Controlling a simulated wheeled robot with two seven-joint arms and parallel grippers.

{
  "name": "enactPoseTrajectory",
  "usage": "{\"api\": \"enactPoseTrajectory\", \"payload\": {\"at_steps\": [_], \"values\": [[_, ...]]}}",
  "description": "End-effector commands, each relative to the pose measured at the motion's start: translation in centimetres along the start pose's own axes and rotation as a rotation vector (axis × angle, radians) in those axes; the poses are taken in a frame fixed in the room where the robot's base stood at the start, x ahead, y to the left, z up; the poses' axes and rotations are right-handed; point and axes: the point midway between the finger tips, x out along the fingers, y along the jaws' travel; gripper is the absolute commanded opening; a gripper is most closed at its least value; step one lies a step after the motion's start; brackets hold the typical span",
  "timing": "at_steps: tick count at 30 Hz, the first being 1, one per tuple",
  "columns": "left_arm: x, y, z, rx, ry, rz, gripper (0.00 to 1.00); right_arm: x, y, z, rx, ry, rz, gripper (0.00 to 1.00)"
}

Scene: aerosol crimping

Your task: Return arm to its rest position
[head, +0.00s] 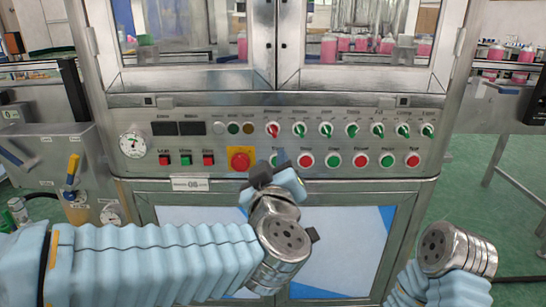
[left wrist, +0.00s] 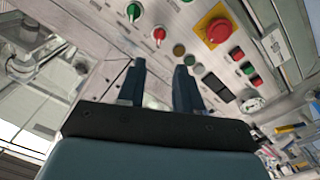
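My left arm (head: 150,262) comes in from the left in a light blue sleeve. Its gripper (head: 282,166) is in front of the control panel (head: 455,130), just right of the red emergency button (head: 239,161). In the left wrist view the two dark blue fingers (left wrist: 160,85) stand apart with nothing between them. That view also shows the red button on its yellow plate (left wrist: 218,29). I cannot tell whether the gripper touches the panel. My right arm (head: 458,255) shows at the bottom right; its gripper is out of view.
A row of knobs and buttons runs across the panel, with a round gauge (head: 133,144) at left. Glass doors (head: 365,35) are above, with pink bottles behind. A blue-and-white lower door (head: 345,235) is behind my left wrist. A yellow-handled valve (head: 73,170) is at far left.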

Motion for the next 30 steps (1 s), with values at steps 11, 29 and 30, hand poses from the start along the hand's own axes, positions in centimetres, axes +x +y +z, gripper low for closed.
{"api": "enactPoseTrajectory", "payload": {"at_steps": [11, 29, 30], "values": [[0.3, -0.4, 0.6, 0.01, -0.008, -0.003, 0.35, 0.0, 0.0, 0.0, 0.0, 0.0, 0.0, 0.0], [1.1, -29.1, 33.3, 0.229, -0.859, -0.134, 0.35, 0.0, 0.0, 0.0, 0.0, 0.0, 0.0, 0.0], [-0.8, -31.2, 35.3, 0.214, -0.942, -0.153, 0.35, 0.0, 0.0, 0.0, 0.0, 0.0, 0.0, 0.0]]}}
